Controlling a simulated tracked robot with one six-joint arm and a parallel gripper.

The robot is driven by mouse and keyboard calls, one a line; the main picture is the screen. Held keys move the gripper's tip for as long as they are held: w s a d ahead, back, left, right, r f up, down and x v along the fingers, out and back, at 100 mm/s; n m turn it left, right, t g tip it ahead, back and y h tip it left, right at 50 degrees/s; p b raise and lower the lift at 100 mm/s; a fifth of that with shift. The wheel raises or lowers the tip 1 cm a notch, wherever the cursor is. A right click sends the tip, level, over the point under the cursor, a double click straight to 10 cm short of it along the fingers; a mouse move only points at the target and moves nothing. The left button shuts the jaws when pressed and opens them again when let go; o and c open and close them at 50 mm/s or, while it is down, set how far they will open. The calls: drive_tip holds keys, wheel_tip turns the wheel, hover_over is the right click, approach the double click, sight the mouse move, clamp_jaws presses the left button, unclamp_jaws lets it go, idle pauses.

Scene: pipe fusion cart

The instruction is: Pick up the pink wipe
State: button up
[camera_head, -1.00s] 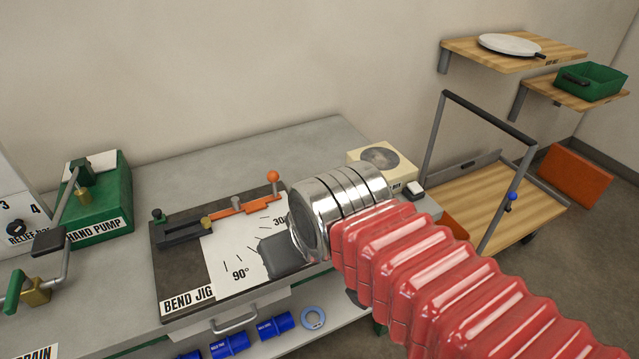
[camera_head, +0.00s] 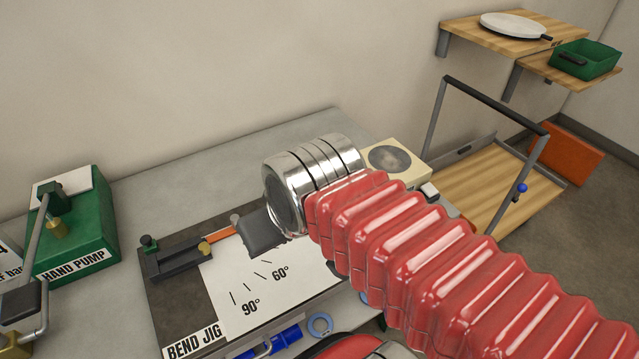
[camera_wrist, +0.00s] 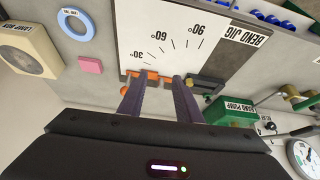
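In the head view my gripper's dark body hangs above the jig and the fingertips are hidden.
The bend jig (camera_head: 187,303) has an orange lever (camera_head: 222,236). A green hand pump (camera_head: 80,235) stands left of it. A beige box (camera_head: 408,158) stands at the bench's right end. A light blue ring (camera_wrist: 76,24) lies near the wipe in the wrist view. A cart (camera_head: 490,190) stands to the right.

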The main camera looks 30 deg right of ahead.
drive_tip(key=shift+w, duration=0.2)
drive_tip(key=shift+o, duration=0.5)
drive_tip(key=o, duration=0.3)
drive_tip(key=shift+w+d+r, duration=0.15)
drive_tip(key=shift+w+r, duration=0.05)
drive_tip(key=shift+w, duration=0.1)
drive_tip(key=o, duration=0.8)
drive_tip(key=shift+g, duration=0.8)
drive_tip(key=w+d, duration=0.1)
drive_tip(key=w+d+r, duration=0.1)
drive_tip(key=w, duration=0.1)
drive_tip(key=w+d+r, duration=0.1)
drive_tip(key=w+d, duration=0.1)
drive_tip(key=shift+w, duration=0.25)
drive_tip(key=shift+o, duration=0.2)
drive_tip(key=w+d+g, duration=0.1)
drive_tip(key=w+d, duration=0.4)
drive_tip(key=shift+r+h, duration=0.15)
drive_tip(key=shift+h, duration=0.15)
drive_tip(key=w+d+f+g, duration=0.1)
drive_tip(key=w+d+f, duration=0.1)
drive_tip(key=w+d, duration=0.2)
drive_tip(key=w+d+f+g, duration=0.2)
drive_tip(key=w+d, duration=0.3)
drive_tip(key=d, duration=0.6)
drive_tip(key=shift+f+m, duration=0.3)
drive_tip(key=shift+f, duration=0.55)
